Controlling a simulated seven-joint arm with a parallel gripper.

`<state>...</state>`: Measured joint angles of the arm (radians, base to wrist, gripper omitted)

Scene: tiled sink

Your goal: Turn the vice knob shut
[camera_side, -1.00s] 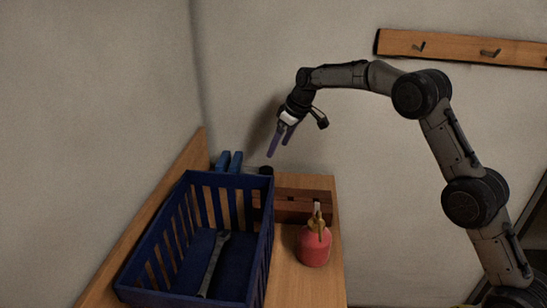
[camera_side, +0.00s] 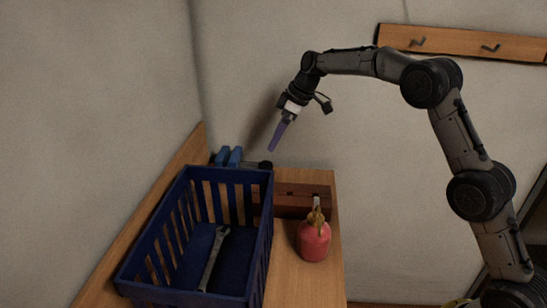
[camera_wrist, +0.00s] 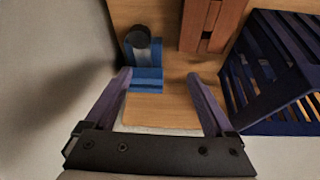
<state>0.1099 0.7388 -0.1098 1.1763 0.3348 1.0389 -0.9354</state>
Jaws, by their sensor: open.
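The vice is blue and stands at the back of the wooden bench, behind the basket. In the side view its blue jaws (camera_side: 228,157) show, with the dark knob (camera_side: 265,165) to their right. In the wrist view the blue vice (camera_wrist: 147,76) and its round black knob (camera_wrist: 138,36) lie ahead of the fingers, the knob toward the top. My gripper (camera_side: 271,150) is above the back of the bench, just above the knob in the side picture. Its purple fingers (camera_wrist: 159,76) are apart and empty in the wrist view. The fingers overlap in the side view.
A blue slatted basket (camera_side: 268,230) holding a wrench (camera_side: 214,258) fills the bench's left front. A reddish-brown wooden block (camera_side: 300,199) and a red bottle (camera_side: 313,243) stand to its right. A hook rail (camera_side: 460,45) is on the wall.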

